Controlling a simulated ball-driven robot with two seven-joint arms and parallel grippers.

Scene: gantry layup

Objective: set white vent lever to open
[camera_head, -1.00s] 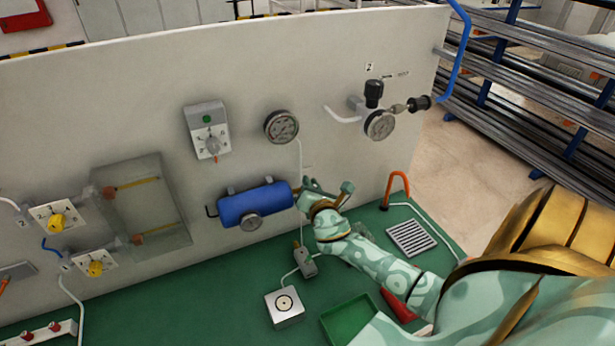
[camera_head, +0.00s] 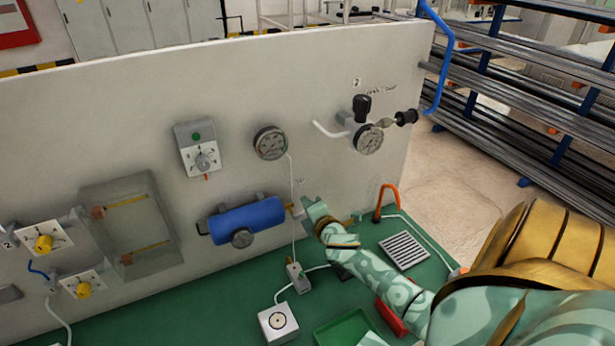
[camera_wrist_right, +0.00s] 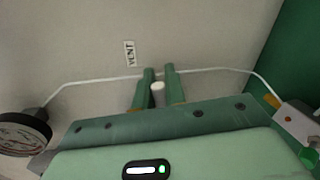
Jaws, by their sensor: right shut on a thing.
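The white vent lever (camera_wrist_right: 158,88) shows in the right wrist view as a small pale rounded end between the two green fingers. My right gripper (camera_wrist_right: 160,76) is shut on it, in front of the panel below the VENT label (camera_wrist_right: 130,53). In the head view my right gripper (camera_head: 310,207) is against the panel, just right of the blue cylinder (camera_head: 247,219), and hides the lever. The lever's exact angle cannot be told. My left gripper is in neither view now.
A round gauge (camera_head: 270,142) and a grey box with a dial (camera_head: 198,150) are on the panel (camera_head: 240,90). A metal grate (camera_head: 404,250), an orange hose (camera_head: 385,200) and a white block (camera_head: 278,322) are on the green bench around my right arm.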

